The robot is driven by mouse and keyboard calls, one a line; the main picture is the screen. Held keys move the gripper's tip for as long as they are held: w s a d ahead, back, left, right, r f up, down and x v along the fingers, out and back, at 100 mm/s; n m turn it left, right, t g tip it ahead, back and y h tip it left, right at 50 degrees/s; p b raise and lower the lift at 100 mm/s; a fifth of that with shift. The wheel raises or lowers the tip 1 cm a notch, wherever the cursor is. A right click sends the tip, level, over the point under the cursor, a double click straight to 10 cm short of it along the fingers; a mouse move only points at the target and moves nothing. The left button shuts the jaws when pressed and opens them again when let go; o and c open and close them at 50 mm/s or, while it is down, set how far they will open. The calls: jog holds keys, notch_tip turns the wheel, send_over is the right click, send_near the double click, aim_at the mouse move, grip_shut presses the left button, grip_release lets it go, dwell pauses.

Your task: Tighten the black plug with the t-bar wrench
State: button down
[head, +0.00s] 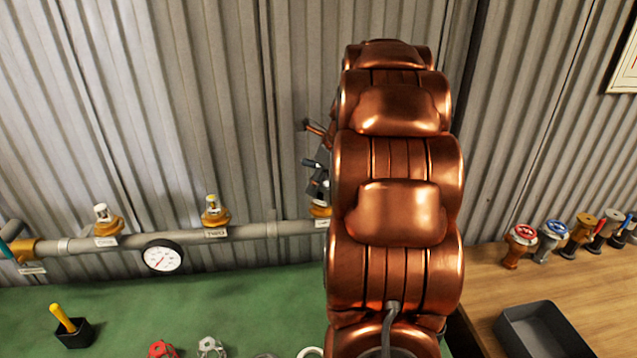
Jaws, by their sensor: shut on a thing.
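My gripper (317,180) shows only in part, left of my copper arm, above the right part of the grey pipe (250,231). It is shut on a slim tool, apparently the t-bar wrench, whose short bar (313,127) with a dark end sticks out above the fingers. Most of the tool is hidden by my arm. A brass fitting (319,211) sits on the pipe directly below the gripper. The black plug cannot be made out; I cannot tell whether the tool touches anything in that fitting.
A yellow-handled tool (63,318) stands in a black holder on the green bench (150,308). A black tray (545,332) and several coloured fittings (555,234) are at right.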

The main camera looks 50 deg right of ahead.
jog(key=shift+r, duration=0.15)
jog(key=shift+r, duration=4.65)
